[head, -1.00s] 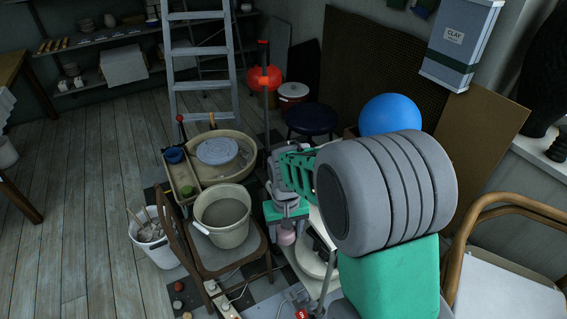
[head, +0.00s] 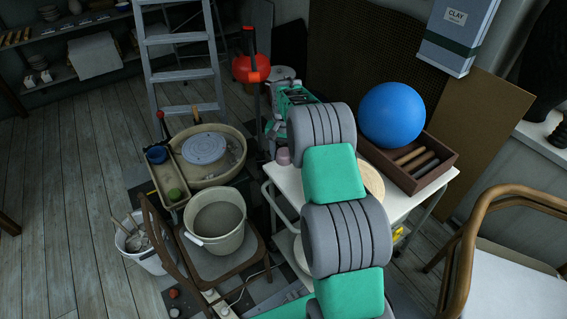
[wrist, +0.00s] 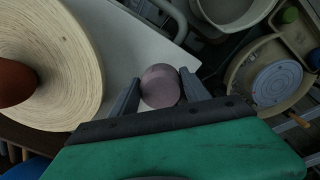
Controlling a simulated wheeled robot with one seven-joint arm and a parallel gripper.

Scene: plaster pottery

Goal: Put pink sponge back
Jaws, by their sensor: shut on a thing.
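The pink sponge (head: 283,157) is a small round pink-mauve piece at the far left corner of the white trolley top (head: 289,183). In the wrist view the sponge (wrist: 160,86) sits between the two fingertips. My gripper (wrist: 158,84) is shut on it, with a finger on each side. The white trolley top (wrist: 150,45) shows beneath and beside it. I cannot tell whether the sponge touches the top.
A round wooden bat (wrist: 75,60) with a reddish-brown piece lies beside the gripper on the trolley. A wooden crate (head: 440,172) with a blue ball (head: 391,114) is at right. A bucket (head: 216,222) on a chair and the potter's wheel (head: 205,148) stand at left.

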